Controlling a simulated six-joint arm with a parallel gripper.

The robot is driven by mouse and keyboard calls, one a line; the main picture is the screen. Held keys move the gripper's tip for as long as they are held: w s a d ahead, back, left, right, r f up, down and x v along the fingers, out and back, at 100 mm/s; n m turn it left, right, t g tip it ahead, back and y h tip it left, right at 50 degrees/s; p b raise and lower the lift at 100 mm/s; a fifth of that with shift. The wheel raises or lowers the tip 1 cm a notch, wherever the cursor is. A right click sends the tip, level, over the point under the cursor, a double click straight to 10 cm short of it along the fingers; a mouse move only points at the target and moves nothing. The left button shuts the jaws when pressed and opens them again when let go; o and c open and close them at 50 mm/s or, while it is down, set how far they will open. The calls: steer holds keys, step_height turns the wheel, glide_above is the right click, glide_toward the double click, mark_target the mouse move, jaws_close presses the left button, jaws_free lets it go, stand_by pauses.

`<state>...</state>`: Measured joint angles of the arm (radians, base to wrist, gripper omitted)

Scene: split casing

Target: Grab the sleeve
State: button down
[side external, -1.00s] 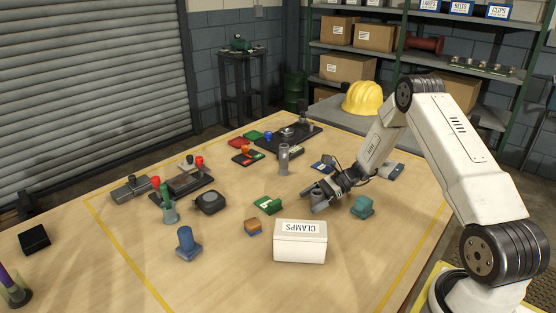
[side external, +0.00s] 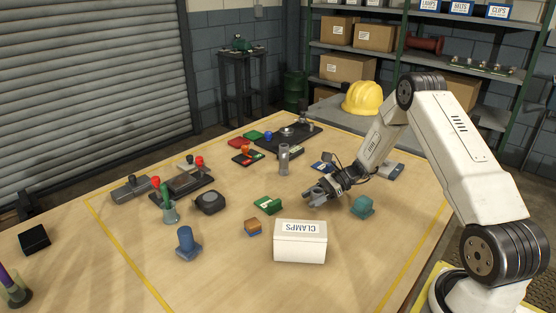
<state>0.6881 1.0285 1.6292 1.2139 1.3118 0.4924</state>
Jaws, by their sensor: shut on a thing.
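My gripper (side external: 318,193) is at the right-middle of the table, behind the white CLAMPS box. It is shut on a small grey piece, which I take to be the sleeve (side external: 318,200). The fingers hide part of the piece, and it is small in this view. It appears to be a little above the tabletop, though the gap is hard to judge. A separate grey upright cylinder (side external: 284,160) stands to the left of and behind my gripper.
The white CLAMPS box (side external: 300,243) stands in front of my gripper. Bare wood (side external: 230,245) lies left of the box.

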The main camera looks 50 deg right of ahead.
steer(key=shift+r, duration=0.4)
steer(key=s+a+r, duration=0.3)
steer(key=s+r, duration=0.8)
steer(key=s, duration=0.2)
steer(key=shift+s+a+r, duration=0.25)
steer(key=shift+a, duration=0.15)
